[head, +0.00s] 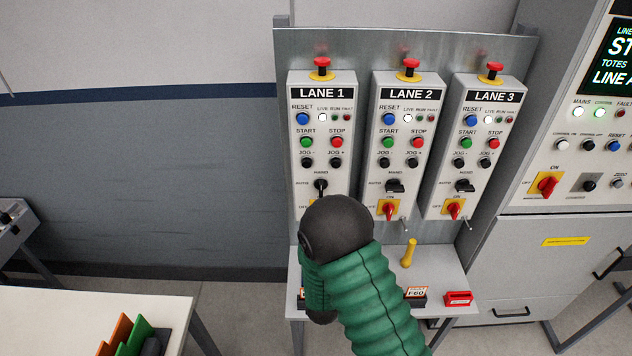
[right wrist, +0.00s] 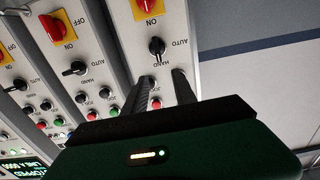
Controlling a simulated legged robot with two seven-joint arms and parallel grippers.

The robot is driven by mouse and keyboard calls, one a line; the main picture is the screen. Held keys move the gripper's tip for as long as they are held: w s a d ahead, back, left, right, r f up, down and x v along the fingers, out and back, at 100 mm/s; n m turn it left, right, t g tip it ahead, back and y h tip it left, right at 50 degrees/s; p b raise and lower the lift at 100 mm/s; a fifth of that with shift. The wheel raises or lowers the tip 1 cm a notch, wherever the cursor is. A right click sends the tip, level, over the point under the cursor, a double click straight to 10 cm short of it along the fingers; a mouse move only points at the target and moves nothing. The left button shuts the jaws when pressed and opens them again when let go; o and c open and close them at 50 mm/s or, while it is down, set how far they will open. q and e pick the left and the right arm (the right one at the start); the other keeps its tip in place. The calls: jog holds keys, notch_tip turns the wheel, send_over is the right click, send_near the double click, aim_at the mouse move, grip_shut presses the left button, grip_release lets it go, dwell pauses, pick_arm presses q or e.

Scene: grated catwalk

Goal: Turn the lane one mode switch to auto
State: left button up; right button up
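The lane one mode switch (head: 320,187) is a black knob on the LANE 1 box (head: 341,160), with AUTO to its left and HAND above it. Its handle looks upright, towards HAND. In the right wrist view, which is upside down, the switch (right wrist: 157,46) also points to HAND. My right gripper (right wrist: 164,75) is open, its two dark fingers apart with nothing visible between them. Its tips appear just short of the switch in the picture; contact is not visible. In the head view my right arm hides this gripper. My left gripper is not in view.
LANE 2 (head: 404,150) and LANE 3 (head: 478,150) boxes stand close on the right. A red rotary switch (right wrist: 145,5) sits near the lane one knob. A shelf (head: 450,283) with a yellow handle (head: 409,252) juts out below. Open wall lies left.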

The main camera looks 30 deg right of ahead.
aim_at(321, 186)
jog(key=p+x, duration=0.3)
jog(key=x, duration=0.9)
jog(key=shift+d, duration=0.1)
jog(key=shift+w+d, duration=0.2)
jog(key=shift+w, duration=0.25)
grip_shut()
